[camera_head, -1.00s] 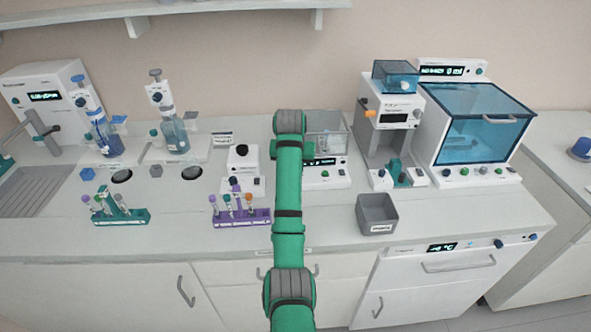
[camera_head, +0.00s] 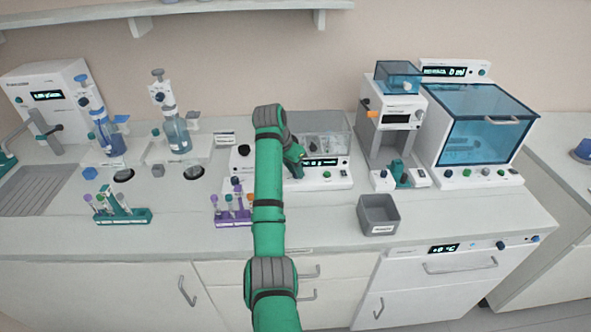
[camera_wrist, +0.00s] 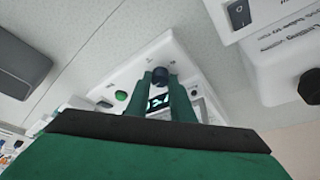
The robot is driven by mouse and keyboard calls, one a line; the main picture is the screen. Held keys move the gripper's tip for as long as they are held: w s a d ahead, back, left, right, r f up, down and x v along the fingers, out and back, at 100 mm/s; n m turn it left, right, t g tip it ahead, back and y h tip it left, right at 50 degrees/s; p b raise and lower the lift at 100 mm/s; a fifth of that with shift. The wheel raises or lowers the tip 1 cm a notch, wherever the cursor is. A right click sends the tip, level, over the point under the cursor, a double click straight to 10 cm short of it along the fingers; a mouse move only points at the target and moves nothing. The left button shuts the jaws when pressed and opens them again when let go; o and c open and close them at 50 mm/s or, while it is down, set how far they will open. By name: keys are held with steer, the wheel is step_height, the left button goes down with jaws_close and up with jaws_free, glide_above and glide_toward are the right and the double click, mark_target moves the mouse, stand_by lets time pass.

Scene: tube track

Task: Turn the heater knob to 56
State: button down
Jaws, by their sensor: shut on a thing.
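A lit display (camera_wrist: 158,102) shows partly between the fingers, and a green button (camera_wrist: 121,96) is to the left. The display also shows in the head view (camera_head: 320,162), but its reading is too small to tell. The knob is hidden in the head view.
A purple tube rack (camera_head: 232,218) stands in front, partly behind my arm. A grey bin (camera_head: 379,215) is at front right. A white device (camera_head: 390,110) and a blue-lidded cabinet (camera_head: 486,125) stand to the right. A green tube rack (camera_head: 122,215) is at left.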

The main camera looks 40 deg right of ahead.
stand_by(0.4)
steer(key=c, duration=1.5)
jaws_free()
steer(key=shift+c, duration=0.2)
steer(key=shift+r, duration=0.1)
